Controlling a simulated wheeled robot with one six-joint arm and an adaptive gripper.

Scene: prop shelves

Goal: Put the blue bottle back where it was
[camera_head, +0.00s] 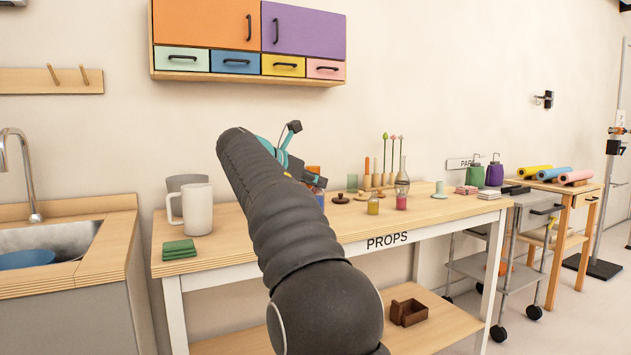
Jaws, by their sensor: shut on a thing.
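My arm reaches over the table labelled PROPS (428,229) and hides much of its middle. My gripper (318,182) is at the far end of the arm, low over the tabletop. It is shut on a small blue thing, which I take for the blue bottle (320,200); only a narrow part of it shows beside the arm. Whether its base touches the table is hidden. A small orange patch (313,169) shows just behind the gripper.
A white pitcher (197,210) and green cloths (179,250) are at left. The front right tabletop is clear.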

